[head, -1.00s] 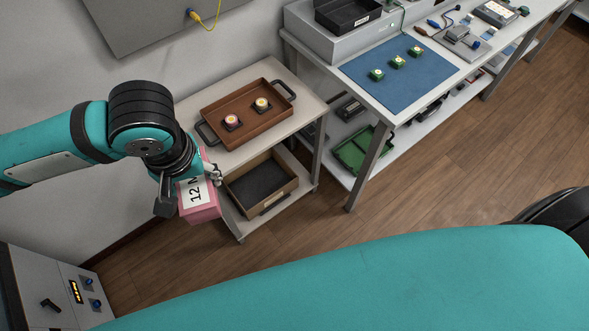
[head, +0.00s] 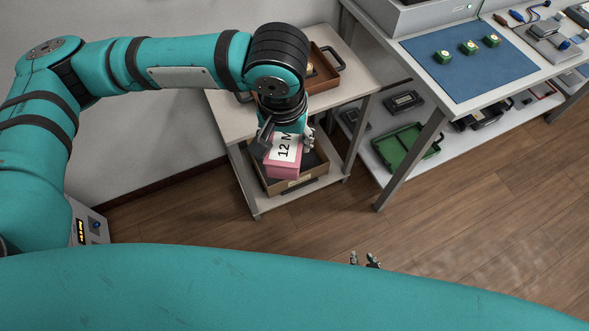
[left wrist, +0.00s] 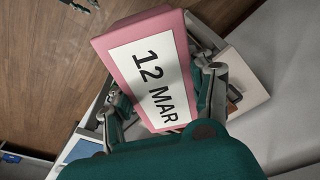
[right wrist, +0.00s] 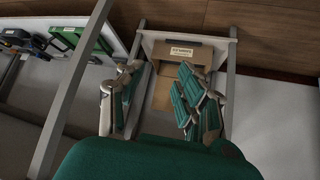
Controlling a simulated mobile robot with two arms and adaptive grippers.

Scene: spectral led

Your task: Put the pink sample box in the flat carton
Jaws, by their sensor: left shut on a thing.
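My left gripper (head: 287,137) is shut on the pink sample box (head: 281,170), which has a white "12 MAR" label. In the left wrist view the box (left wrist: 120,37) sits tilted between the fingers (left wrist: 165,100). In the head view the box overlaps the flat carton (head: 308,184), an open tan box with a dark inside on the cart's lower shelf. The box hides part of it, and I cannot tell the height between them. My right gripper (head: 363,260) is mostly hidden behind my body; in the right wrist view it (right wrist: 155,90) is open and empty.
The cart's upper shelf (head: 232,118) holds a brown tray (head: 328,50), partly behind my left arm. A workbench with a blue mat (head: 470,65) stands to the right, with a green tray (head: 405,148) on its lower shelf. The wooden floor in front is clear.

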